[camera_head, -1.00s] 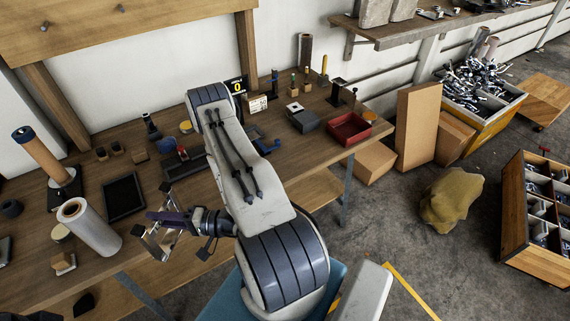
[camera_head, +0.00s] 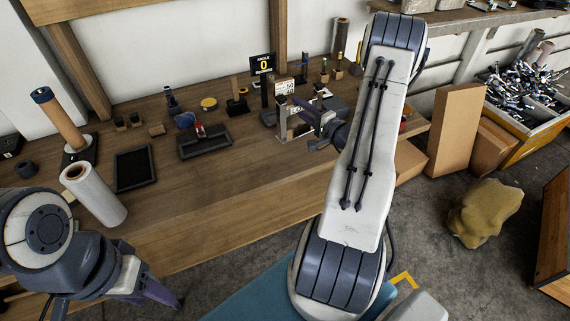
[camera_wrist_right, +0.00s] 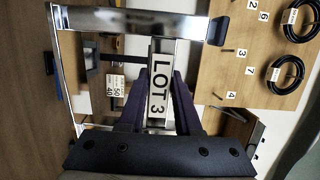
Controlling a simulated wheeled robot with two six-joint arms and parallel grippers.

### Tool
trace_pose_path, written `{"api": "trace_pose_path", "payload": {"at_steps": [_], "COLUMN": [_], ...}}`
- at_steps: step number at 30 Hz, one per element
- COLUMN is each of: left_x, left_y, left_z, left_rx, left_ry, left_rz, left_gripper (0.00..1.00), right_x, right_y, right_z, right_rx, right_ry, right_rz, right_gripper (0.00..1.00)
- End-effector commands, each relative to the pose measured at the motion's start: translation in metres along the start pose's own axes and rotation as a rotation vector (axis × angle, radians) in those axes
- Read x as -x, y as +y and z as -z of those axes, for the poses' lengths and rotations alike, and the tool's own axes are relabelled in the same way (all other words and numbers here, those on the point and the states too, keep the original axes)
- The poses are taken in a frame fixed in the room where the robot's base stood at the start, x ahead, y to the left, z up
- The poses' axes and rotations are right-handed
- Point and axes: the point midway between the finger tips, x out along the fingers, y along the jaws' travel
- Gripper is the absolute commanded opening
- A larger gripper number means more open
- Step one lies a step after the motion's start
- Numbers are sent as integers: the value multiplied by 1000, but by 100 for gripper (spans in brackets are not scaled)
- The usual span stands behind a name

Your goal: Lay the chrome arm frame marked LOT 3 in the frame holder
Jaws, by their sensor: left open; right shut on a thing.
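The chrome arm frame (camera_head: 282,122) is in my right gripper (camera_head: 318,118), above the back right part of the workbench. In the right wrist view, the jaws (camera_wrist_right: 157,100) grip it at the plate marked LOT 3 (camera_wrist_right: 158,85); its chrome bars (camera_wrist_right: 135,20) extend beyond the jaws. My right arm hides part of the bench behind it. The frame holder cannot be told with certainty; dark stands and a small white label card (camera_wrist_right: 115,88) show close behind the frame. My left gripper (camera_head: 165,298) is open and empty, low at the bench's front.
On the workbench (camera_head: 220,190) are a black tray with a red-handled tool (camera_head: 204,143), a flat black tray (camera_head: 133,168), a white roll (camera_head: 93,194) and a counter sign reading 0 (camera_head: 262,64). The bench's front middle is clear. Cardboard boxes (camera_head: 455,130) stand at right.

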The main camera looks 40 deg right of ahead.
Motion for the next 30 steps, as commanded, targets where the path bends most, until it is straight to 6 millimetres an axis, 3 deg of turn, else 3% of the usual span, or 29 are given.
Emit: {"api": "trace_pose_path", "payload": {"at_steps": [1,3,8,11,24,30], "left_x": [-9,-12,-14,-10,13,15], "left_y": [-1,-1,-1,-1,1,1], "left_z": [0,-1,-1,0,1,1], "left_rx": [0,0,0,0,0,0], "left_ry": [0,0,0,0,0,0], "left_rz": [0,0,0,0,0,0], "left_gripper": [50,50,50,50,50,50], "right_x": [6,13,20,17,-12,-17], "right_y": [-5,-12,-20,-16,36,46], "right_z": [20,38,57,48,-36,-50], "right_rx": [7,4,-3,-10,-9,-4], "right_ry": [37,71,111,114,110,115], "right_rz": [7,8,8,6,5,8], "right_gripper": [0,0,0,0,0,0]}}
